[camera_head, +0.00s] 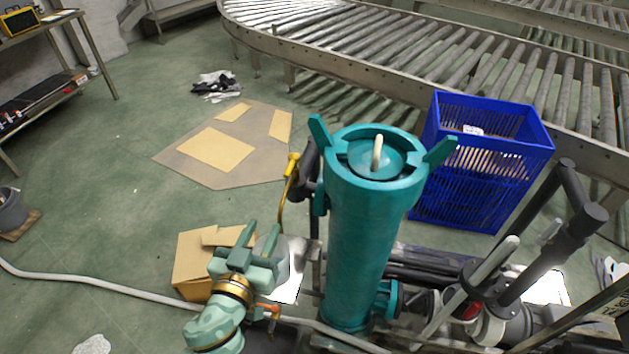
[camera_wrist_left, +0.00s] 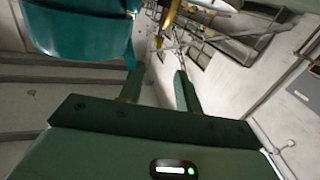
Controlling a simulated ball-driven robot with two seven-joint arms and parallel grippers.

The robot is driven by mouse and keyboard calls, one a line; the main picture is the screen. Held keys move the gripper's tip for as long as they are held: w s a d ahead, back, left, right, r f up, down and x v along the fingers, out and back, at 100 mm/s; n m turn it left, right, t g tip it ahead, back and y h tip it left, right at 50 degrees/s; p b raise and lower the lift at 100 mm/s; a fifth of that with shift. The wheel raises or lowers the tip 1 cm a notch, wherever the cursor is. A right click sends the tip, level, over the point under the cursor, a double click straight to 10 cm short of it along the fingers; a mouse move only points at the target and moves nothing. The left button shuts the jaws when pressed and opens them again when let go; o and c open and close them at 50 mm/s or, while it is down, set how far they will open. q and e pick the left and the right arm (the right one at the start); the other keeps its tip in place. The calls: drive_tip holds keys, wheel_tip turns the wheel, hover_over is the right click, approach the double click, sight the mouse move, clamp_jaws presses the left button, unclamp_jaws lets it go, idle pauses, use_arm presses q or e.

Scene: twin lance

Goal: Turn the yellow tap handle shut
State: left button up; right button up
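The yellow tap handle (camera_head: 291,166) is a thin upright lever with a small knob on top. It stands just left of the big teal cylinder (camera_head: 360,235), beside a dark pipe. A yellow piece (camera_wrist_left: 170,12), probably this handle, shows at the top edge of the left wrist view. My left gripper (camera_head: 258,234) is in front of the handle, lower and to the left in the head view. Its two fingers are apart with nothing between them, as the left wrist view also shows (camera_wrist_left: 159,85). It appears not to touch the handle. My right gripper is not in view.
An open cardboard box (camera_head: 194,262) sits on the floor behind my left gripper. A blue crate (camera_head: 470,190) stands right of the cylinder, with a roller conveyor (camera_head: 420,45) behind. Dark pipes (camera_head: 545,235) fill the lower right. A pale hose (camera_head: 95,286) crosses the open floor at left.

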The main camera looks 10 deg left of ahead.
sight(285, 177)
use_arm(q)
drive_tip(key=shift+n, duration=0.9)
drive_tip(key=w, duration=1.6)
drive_tip(key=shift+w+d+r, duration=0.2)
drive_tip(key=shift+d+r, duration=0.1)
drive_tip(key=shift+r, duration=0.1)
clamp_jaws()
